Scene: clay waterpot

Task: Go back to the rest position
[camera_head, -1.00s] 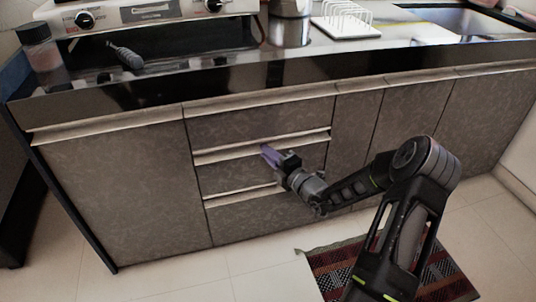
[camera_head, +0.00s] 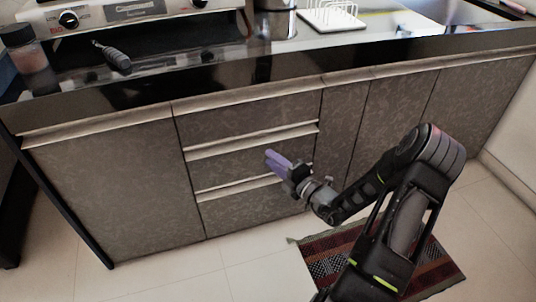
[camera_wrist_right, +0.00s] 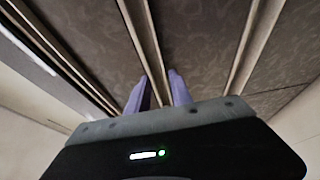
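My right gripper (camera_head: 272,158) is in front of the drawer stack of the kitchen cabinet (camera_head: 100,185). Its purple fingers point at the cabinet and look empty. In the right wrist view the fingers (camera_wrist_right: 160,92) stand apart, with a pale drawer edge strip (camera_wrist_right: 143,40) visible between and beyond them. I cannot tell the exact distance from the fingertips to the drawer front. The drawers (camera_head: 250,150) look shut. My left gripper is not in view. No waterpot shows.
The dark counter (camera_head: 290,65) carries a stove (camera_head: 110,12), a jar (camera_head: 28,55), a dark-handled utensil (camera_head: 115,57), a metal pot (camera_head: 275,22) and a white rack (camera_head: 330,15). A patterned mat (camera_head: 435,265) lies under my right arm. Tile floor (camera_head: 190,280) is free at left.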

